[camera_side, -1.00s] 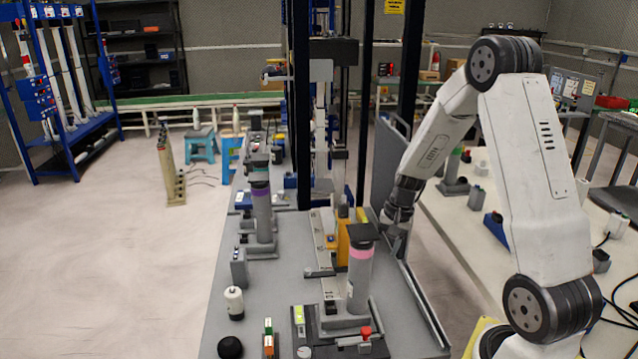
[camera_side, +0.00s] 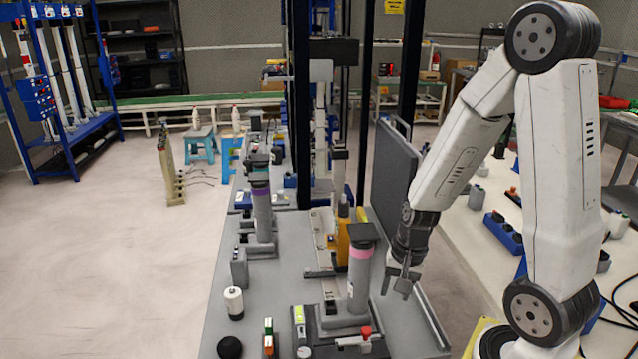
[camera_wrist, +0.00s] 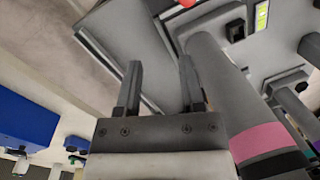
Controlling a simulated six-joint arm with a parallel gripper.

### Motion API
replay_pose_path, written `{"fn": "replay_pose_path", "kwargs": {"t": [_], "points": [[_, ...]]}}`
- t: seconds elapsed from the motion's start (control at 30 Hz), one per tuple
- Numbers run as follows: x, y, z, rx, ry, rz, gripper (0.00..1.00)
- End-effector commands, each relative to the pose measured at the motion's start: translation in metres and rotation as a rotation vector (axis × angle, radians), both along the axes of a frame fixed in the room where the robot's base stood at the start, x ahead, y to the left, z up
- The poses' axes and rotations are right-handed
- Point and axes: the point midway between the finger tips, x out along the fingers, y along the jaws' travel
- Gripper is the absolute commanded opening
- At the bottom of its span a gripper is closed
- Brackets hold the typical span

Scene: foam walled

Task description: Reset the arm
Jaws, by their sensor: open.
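My gripper (camera_side: 401,283) points down over the right side of the grey bench, to the right of the grey cylinder with the pink band (camera_side: 359,270). In the wrist view my gripper (camera_wrist: 161,85) shows two fingers spread apart with nothing between them. The pink-banded cylinder (camera_wrist: 225,90) is just to the right of the fingers there, and I see no contact. The side view shows my arm bent, with its elbow high at the upper right.
A grey upright panel (camera_side: 392,175) stands behind my gripper. A white table (camera_side: 468,232) with blue parts is at right. The floor at left is mostly clear.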

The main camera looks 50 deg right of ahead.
Motion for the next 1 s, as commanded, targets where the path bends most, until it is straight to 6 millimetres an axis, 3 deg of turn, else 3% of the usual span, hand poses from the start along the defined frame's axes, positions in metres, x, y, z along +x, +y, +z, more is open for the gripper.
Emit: {"fn": "replay_pose_path", "kwargs": {"t": [0.6, 0.8, 1.0], "points": [[0.035, 0.071, 0.044, -0.241, -0.170, 0.938, 0.50], [0.039, 0.082, 0.051, -0.278, -0.197, 1.071, 0.50], [0.039, 0.082, 0.051, -0.281, -0.198, 1.080, 0.50]]}}
